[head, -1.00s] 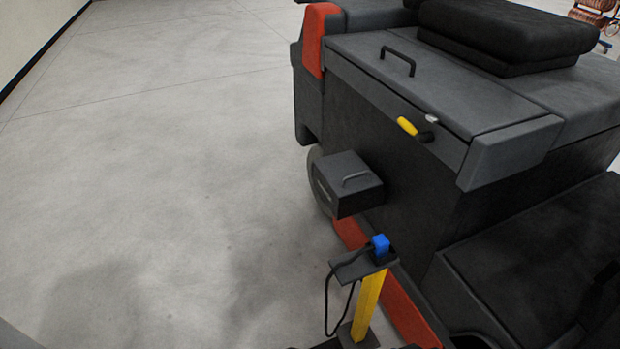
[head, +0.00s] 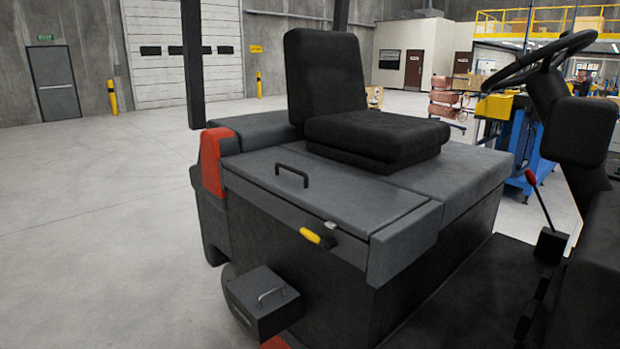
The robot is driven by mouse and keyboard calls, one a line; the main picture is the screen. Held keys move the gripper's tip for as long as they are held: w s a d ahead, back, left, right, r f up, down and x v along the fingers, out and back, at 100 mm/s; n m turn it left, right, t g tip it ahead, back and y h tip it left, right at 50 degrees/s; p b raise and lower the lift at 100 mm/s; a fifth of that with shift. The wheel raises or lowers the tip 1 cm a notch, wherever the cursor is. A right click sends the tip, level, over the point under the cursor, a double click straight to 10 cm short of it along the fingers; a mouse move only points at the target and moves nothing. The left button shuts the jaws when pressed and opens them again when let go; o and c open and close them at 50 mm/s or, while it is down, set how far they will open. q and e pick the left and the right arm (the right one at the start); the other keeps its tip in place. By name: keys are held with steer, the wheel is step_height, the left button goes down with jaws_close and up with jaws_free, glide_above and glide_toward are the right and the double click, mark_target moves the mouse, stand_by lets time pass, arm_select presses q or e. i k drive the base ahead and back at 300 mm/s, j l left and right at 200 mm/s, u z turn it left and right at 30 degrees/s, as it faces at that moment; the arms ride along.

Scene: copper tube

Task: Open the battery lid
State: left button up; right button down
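The battery lid (head: 335,194) is a flat dark grey panel on the near side of the ride-on machine, in front of its seat. It lies shut and level. A black bar handle (head: 292,173) stands on its far left part. A yellow-and-black latch lever (head: 318,238) sits on the front face just below the lid's near edge, beside a small light metal catch (head: 331,225). Neither of my grippers shows in the head view.
A black seat (head: 375,138) stands behind the lid. A small dark box with a handle (head: 263,300) juts out below the lid. A steering wheel (head: 540,60) and red-knobbed lever (head: 532,180) are at right. Open concrete floor (head: 95,220) lies to the left.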

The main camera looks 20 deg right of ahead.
mark_target(362, 207)
steer(key=i+z, duration=0.1)
steer(key=z, duration=0.35)
steer(key=j+z, duration=0.1)
steer(key=z, duration=0.35)
steer(key=i+j+z, duration=0.1)
steer(key=z, duration=0.35)
steer(key=i+j+z, duration=0.1)
steer(key=z, duration=0.35)
steer(key=i+j+z, duration=0.1)
steer(key=j+z, duration=0.25)
steer(key=j, duration=0.15)
steer(key=j+z, duration=0.35)
steer(key=j, duration=0.15)
steer(key=j+z, duration=0.15)
steer(key=j, duration=0.4)
steer(key=k+j+z, duration=0.15)
steer(key=j, duration=0.4)
steer(key=i, duration=0.05)
